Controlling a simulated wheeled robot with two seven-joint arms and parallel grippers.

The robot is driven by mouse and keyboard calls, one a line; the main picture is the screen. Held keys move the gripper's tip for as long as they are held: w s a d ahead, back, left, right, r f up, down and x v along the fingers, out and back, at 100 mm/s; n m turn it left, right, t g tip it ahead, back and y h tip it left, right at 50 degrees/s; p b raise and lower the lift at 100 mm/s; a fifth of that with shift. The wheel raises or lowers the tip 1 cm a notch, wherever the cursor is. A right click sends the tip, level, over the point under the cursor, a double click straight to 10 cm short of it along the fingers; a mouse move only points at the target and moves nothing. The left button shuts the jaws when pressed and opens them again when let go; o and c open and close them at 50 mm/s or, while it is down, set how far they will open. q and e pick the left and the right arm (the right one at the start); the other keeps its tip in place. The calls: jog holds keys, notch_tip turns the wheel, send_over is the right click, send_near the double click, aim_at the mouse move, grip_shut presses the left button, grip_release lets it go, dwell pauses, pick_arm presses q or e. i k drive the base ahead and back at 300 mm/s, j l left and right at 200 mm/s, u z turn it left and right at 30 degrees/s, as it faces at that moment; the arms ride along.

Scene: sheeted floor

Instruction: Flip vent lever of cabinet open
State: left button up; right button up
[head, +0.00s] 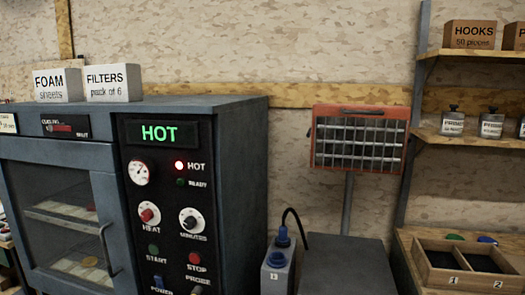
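The dark grey cabinet (232,160) stands at the left. A small black plate (52,121) sits at the upper left of its front, above the door. A red lever (66,128) lies about level on this plate, near lettering at its right that seems to read SHUT. The glazed door (65,185) looks closed, with shelves behind the glass. The control panel has a green HOT display (159,133) and a lit red lamp (179,166). Neither of my grippers is in view.
Boxes marked FOAM (57,86) and FILTERS (113,83) stand on the cabinet. To its right are a grey unit with a blue-capped cable (278,270), an orange-framed rack (313,138) on a post, and a wooden two-part tray (420,262). Shelves fill the far right.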

aim_at(61, 127)
jog(key=u, duration=1.3)
